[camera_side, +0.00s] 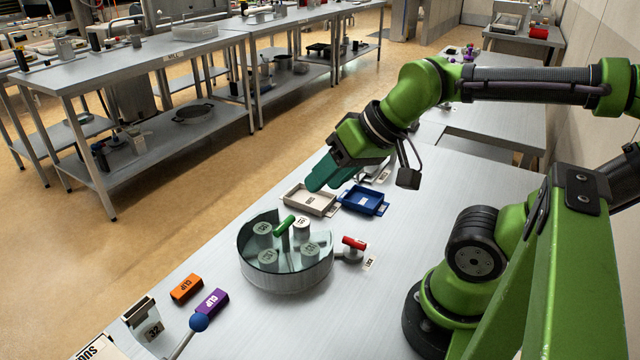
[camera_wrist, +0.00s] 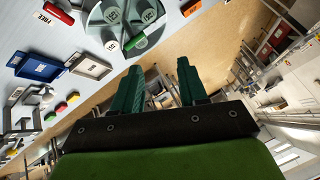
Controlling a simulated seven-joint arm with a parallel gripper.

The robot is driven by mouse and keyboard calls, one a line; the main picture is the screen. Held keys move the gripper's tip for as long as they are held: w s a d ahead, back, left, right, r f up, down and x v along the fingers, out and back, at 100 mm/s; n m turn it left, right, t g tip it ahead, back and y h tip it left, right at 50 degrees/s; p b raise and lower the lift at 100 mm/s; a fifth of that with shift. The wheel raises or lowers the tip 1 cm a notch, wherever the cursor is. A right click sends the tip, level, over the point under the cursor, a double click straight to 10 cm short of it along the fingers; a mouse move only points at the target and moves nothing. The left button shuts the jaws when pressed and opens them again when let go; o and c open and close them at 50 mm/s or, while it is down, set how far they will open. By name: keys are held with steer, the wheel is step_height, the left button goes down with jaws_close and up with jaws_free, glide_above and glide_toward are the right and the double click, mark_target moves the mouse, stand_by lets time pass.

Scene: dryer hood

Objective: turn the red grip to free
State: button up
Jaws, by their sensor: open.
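The red grip (camera_side: 354,243) sits on a small metal mount at the right side of the round clear-walled dryer hood (camera_side: 286,280). It also shows at the top of the wrist view (camera_wrist: 58,13), beside a white label reading FREE (camera_wrist: 43,6). A small label (camera_side: 370,263) lies by its mount in the side view, too small to read. My gripper (camera_side: 318,184) is raised over the bench behind the hood, above the trays and apart from the grip. In the wrist view its two green fingers (camera_wrist: 158,68) are spread with nothing between them.
Inside the hood stand several labelled grey cylinders (camera_side: 268,257); a green handle (camera_side: 284,226) is on the hood. A white tray (camera_side: 330,211) and a blue tray (camera_side: 378,212) lie behind it. Orange (camera_side: 186,288) and purple (camera_side: 212,302) clips and a blue-knobbed lever (camera_side: 199,322) are front left.

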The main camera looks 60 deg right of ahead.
steer(key=w+d+f+m+g, duration=0.75)
steer(key=d+m, duration=0.25)
steer(key=m, duration=0.4)
steer(key=m+g, duration=0.4)
steer(key=m, duration=1.4)
glide_toward(354, 246)
steer(key=x, duration=0.4)
steer(key=d+x, duration=0.1)
steer(key=x, duration=0.2)
steer(key=shift+w+f, duration=0.2)
